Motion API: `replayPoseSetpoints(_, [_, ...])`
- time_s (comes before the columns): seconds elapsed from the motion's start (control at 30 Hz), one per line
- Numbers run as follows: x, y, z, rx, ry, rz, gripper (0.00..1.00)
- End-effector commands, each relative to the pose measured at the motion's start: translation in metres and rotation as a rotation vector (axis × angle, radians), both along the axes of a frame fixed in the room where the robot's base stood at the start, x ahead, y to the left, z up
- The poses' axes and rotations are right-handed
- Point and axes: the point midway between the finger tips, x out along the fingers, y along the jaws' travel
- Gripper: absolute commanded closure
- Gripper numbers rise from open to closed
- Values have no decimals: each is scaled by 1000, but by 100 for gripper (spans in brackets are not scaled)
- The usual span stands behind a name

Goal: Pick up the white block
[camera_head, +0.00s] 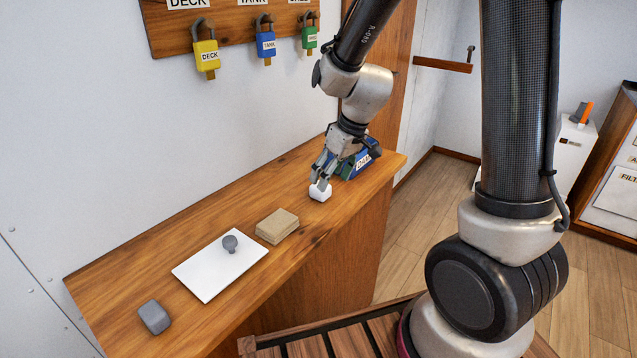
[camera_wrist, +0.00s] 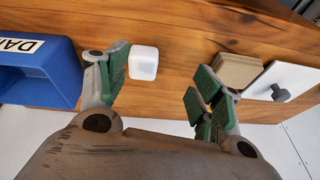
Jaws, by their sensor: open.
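The white block (camera_head: 320,192) sits on the wooden counter (camera_head: 208,222), near its far right end. My gripper (camera_head: 322,182) is just above and beside it in the head view. In the wrist view the white block (camera_wrist: 143,63) lies ahead of my gripper (camera_wrist: 160,85), closer to the left finger than to the right one. The fingers, with green pads, are spread apart and nothing is between them. I cannot tell whether a fingertip touches the block.
A blue bin (camera_wrist: 38,72) stands close by the left finger. A tan block stack (camera_head: 277,226), a white board (camera_head: 215,273) with a grey knob (camera_head: 230,243), and a grey block (camera_head: 154,317) lie along the counter. Padlocks (camera_head: 207,57) hang on the wall.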

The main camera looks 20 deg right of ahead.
Motion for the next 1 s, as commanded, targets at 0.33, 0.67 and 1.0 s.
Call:
replayPoseSetpoints(0.33, [21, 1, 5, -31, -119, 107, 34])
replayPoseSetpoints(0.67, [33, 7, -32, -34, -116, 113, 34])
replayPoseSetpoints(1.0, [46, 13, -66, -35, -119, 114, 34])
